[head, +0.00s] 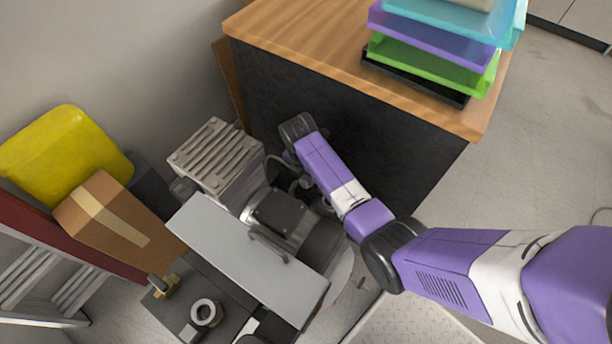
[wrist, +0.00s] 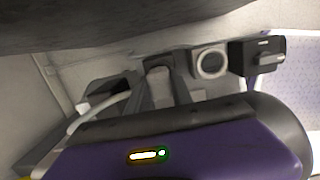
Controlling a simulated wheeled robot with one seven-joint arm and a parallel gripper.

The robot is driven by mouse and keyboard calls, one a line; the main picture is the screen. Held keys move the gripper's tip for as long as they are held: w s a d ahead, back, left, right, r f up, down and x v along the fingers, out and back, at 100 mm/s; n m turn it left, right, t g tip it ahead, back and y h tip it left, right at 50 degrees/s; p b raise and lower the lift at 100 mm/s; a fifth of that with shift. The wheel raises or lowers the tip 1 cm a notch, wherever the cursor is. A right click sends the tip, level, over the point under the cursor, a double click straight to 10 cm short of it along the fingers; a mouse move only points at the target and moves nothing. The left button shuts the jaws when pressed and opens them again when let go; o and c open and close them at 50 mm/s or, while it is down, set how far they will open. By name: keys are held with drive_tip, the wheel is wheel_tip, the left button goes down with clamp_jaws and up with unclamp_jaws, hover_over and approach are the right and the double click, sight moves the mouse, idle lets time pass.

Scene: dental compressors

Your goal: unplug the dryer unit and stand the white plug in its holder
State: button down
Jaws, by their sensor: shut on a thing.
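My gripper (head: 298,130) is low between the compressor and the dark side of the wooden-topped cabinet; my arm hides its fingertips in the head view. In the wrist view a pale blunt piece (wrist: 159,73), seemingly the white plug, shows just beyond my purple wrist housing. A white cable (wrist: 98,115) curves in from the left towards it. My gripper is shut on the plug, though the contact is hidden. A pale ring (wrist: 210,64) is right of the plug, with a black box (wrist: 258,56) beyond. I cannot tell for sure which part is the holder or the dryer unit.
The ribbed compressor (head: 218,158) stands left of my gripper, with a grey panel (head: 245,257) in front. The cabinet (head: 345,112) closes in the back right and carries stacked trays (head: 440,45). Open floor lies right.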

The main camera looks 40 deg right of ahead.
drive_tip(key=shift+f, duration=0.15)
drive_tip(key=shift+f+b, duration=0.6)
drive_tip(key=shift+f, duration=0.2)
drive_tip(key=c, duration=1.1)
unclamp_jaws()
drive_tip(key=shift+o, duration=0.2)
drive_tip(key=shift+s+a+r+p, duration=0.15)
drive_tip(key=shift+r+p, duration=0.25)
drive_tip(key=shift+r, duration=0.9)
drive_tip(key=shift+w+a+r+p, duration=0.15)
drive_tip(key=shift+r+p, duration=0.25)
drive_tip(key=shift+r, duration=0.85)
drive_tip(key=shift+s+a+r+p, duration=0.15)
drive_tip(key=shift+r+p, duration=0.25)
drive_tip(key=shift+r, duration=0.9)
